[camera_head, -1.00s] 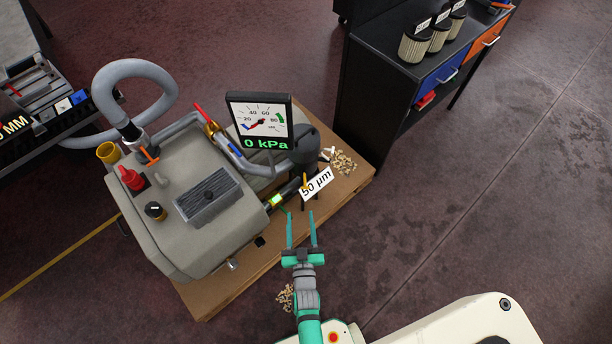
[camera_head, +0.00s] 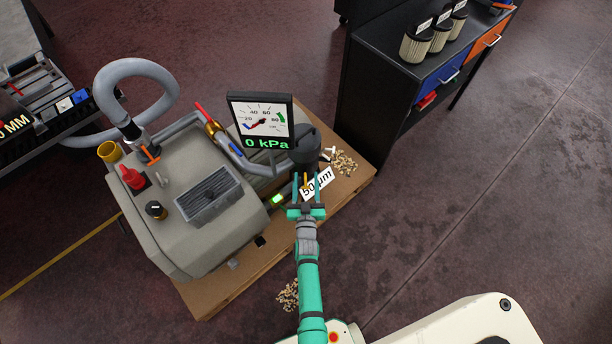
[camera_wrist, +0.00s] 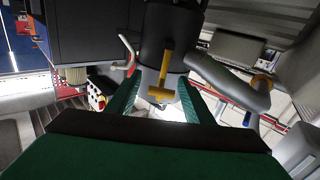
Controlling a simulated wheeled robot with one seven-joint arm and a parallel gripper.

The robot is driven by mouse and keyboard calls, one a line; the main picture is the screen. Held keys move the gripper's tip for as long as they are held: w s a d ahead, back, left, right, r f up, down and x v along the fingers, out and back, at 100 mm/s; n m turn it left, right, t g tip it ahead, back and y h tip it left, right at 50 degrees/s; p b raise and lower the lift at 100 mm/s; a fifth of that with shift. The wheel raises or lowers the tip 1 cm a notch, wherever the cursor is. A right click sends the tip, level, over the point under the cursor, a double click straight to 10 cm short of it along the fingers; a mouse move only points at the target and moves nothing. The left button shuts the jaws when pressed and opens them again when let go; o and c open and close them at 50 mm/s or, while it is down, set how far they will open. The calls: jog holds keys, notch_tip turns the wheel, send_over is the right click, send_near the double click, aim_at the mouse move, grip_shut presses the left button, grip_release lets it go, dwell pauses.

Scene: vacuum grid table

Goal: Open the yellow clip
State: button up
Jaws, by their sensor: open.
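The yellow clip (camera_wrist: 164,75) is a T-shaped strap on the front of the dark filter canister (camera_wrist: 176,25) in the wrist view. Its crossbar is at the lower end, and it lies flat along the canister wall. In the head view the clip (camera_head: 306,181) is a small yellow strip below the canister (camera_head: 305,150). My gripper (camera_head: 308,182) is open, with one green finger on each side of the clip. In the wrist view my gripper (camera_wrist: 158,95) frames the clip between its fingers. I cannot tell whether a finger touches it.
A white "50 µm" label (camera_head: 320,183) is beside the canister. A gauge (camera_head: 261,120) reads 0 kPa. The grey pump housing (camera_head: 180,240) stands on the left of the wooden pallet (camera_head: 225,290). A hose (camera_wrist: 230,82) curves right of the canister. Open floor lies right.

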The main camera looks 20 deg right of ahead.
jog(key=shift+x, duration=0.95)
grip_shut()
jog(key=shift+a, duration=0.1)
jog(key=shift+a, duration=0.1)
